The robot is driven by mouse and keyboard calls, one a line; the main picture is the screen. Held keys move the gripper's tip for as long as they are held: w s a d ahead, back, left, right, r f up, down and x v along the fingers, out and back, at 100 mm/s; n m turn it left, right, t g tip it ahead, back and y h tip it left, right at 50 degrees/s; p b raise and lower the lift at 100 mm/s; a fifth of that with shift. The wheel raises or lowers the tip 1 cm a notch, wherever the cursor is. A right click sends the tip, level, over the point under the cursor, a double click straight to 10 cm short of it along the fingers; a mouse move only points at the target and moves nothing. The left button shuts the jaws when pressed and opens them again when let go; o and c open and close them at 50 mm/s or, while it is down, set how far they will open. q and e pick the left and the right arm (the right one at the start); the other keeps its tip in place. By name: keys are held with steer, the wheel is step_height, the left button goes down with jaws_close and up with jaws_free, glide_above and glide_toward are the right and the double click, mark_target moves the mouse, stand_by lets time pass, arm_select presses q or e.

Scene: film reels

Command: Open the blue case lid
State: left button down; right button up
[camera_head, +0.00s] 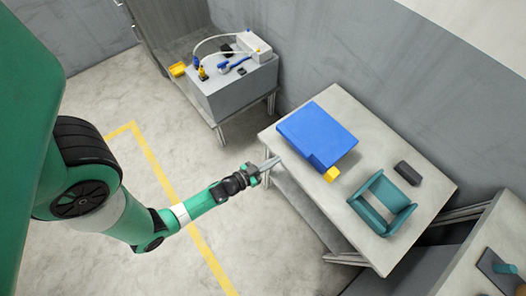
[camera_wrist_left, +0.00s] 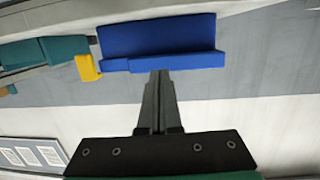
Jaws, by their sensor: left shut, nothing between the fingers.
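The blue case (camera_head: 318,134) lies flat on the grey table, with its lid down. In the left wrist view the blue case (camera_wrist_left: 158,40) is ahead of my gripper, with a ledge along its near edge. My left gripper (camera_head: 277,161) is shut and empty, its fingertips pointing at the case's left side near the table's edge. In the left wrist view the closed fingers (camera_wrist_left: 160,74) end just at the case's edge; I cannot tell whether they touch it. A yellow block (camera_head: 332,174) sits at the case's front corner. My right gripper is not in view.
A teal open-framed box (camera_head: 382,204) and a dark block (camera_head: 408,173) stand on the table (camera_head: 428,212) right of the case. A grey cabinet (camera_head: 240,92) with small tools stands at the back. The floor left of the table is clear.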

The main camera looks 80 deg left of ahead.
arm_select(q)
steer(key=shift+n+g+y, duration=0.3)
steer(key=shift+n, duration=0.1)
steer(key=a+f+b, duration=0.1)
steer(key=w+a+f+b, duration=0.1)
steer(key=a+b, duration=0.1)
steer(key=shift+w+a+f, duration=0.1)
steer(key=shift+a+f, duration=0.05)
steer(key=shift+f, duration=0.25)
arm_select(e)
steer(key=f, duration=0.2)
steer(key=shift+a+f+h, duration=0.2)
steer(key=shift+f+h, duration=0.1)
arm_select(q)
steer(key=shift+b, duration=0.3)
stand_by(0.8)
steer(key=shift+r+b+x, duration=0.15)
steer(key=shift+x, duration=0.75)
steer(key=shift+r+b+x, duration=0.2)
steer(key=shift+x, duration=0.75)
steer(key=shift+r+b+x, duration=0.15)
steer(key=shift+x, duration=0.75)
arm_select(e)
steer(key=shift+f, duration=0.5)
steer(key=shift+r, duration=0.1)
arm_select(q)
steer(key=shift+r, duration=0.15)
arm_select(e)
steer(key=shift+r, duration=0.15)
